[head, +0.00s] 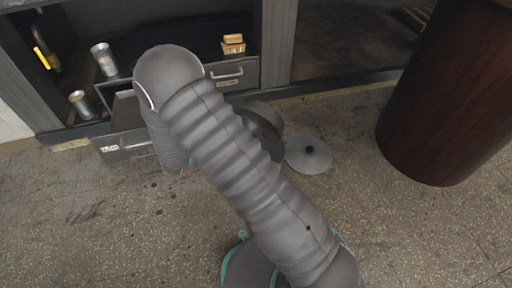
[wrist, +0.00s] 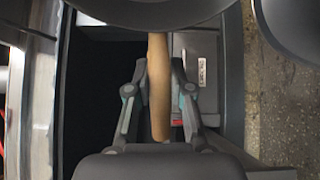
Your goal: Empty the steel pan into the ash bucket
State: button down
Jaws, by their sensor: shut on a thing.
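My gripper (wrist: 158,72) is shut on a wooden handle (wrist: 158,100) in the wrist view, one finger on each side. The handle runs up to a dark grey rounded body at the top edge, which looks like the steel pan (wrist: 150,12); only its edge shows, so its contents are hidden. In the head view my arm covers the gripper and the pan. A dark grey round container, likely the ash bucket (head: 264,118), stands on the floor, partly behind my arm. A grey round shape at the wrist view's top right may be the bucket or lid.
A grey round lid (head: 309,156) with a dark knob lies on the floor beside the bucket. A low drawer (head: 125,146) sticks out from the cabinet. Metal cans (head: 104,59) stand inside the cabinet. A dark red-brown round body (head: 440,110) stands at right. The front floor is clear.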

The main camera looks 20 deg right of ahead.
jog(key=shift+s+a+f+t+h, duration=0.2)
jog(key=shift+s+a+t+h, duration=0.2)
jog(key=shift+t+h, duration=0.2)
dwell(0.6)
